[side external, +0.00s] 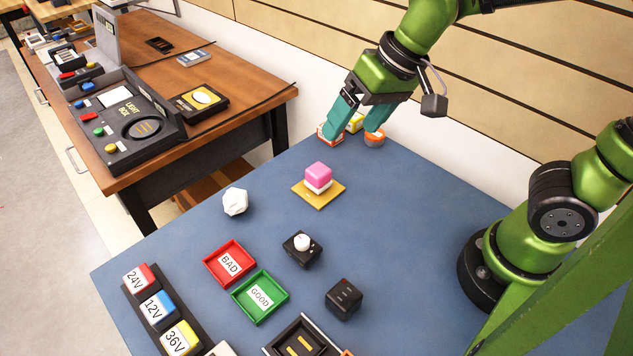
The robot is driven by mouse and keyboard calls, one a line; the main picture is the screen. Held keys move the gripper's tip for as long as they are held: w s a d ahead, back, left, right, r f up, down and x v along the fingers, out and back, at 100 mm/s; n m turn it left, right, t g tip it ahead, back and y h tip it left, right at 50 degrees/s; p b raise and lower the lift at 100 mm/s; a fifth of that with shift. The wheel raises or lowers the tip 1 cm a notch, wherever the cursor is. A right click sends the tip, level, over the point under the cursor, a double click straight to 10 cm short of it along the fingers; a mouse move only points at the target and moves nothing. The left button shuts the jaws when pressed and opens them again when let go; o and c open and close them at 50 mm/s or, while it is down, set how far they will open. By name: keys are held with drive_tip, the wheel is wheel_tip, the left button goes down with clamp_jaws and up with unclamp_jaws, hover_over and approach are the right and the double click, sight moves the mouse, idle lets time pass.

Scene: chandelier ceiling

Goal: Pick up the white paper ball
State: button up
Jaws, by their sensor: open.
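The white paper ball (235,201), a crumpled faceted lump, rests on the blue table (400,235) left of centre, near the table's left edge. My gripper (355,124) is at the back of the table, up and to the right of the ball and well apart from it. Its two teal fingers are open and point down. They are over or in front of a few small items at the back edge, and I cannot tell whether they touch them. Nothing is seen held between the fingers.
A pink and white block stack (318,175) stands on a yellow plate (325,199) right of the ball. A red BAD tray (208,265), a green GOOD tray (282,308), a black knob box (302,248) and a black cube (343,298) lie nearer. An orange-topped round item (375,139) is at the back.

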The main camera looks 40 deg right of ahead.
drive_tip(key=m+g+h, duration=0.1)
drive_tip(key=h, duration=0.1)
hover_over(235, 194)
drive_tip(key=s, duration=0.8)
wheel_tip(235, 194, down, 6)
drive_tip(key=r, duration=0.1)
drive_tip(key=w+m, duration=0.3)
drive_tip(key=shift+h, duration=0.3)
drive_tip(key=x, duration=1.6)
drive_tip(key=shift+w+r, duration=0.1)
drive_tip(key=shift+w, duration=0.35)
drive_tip(key=c, duration=1.1)
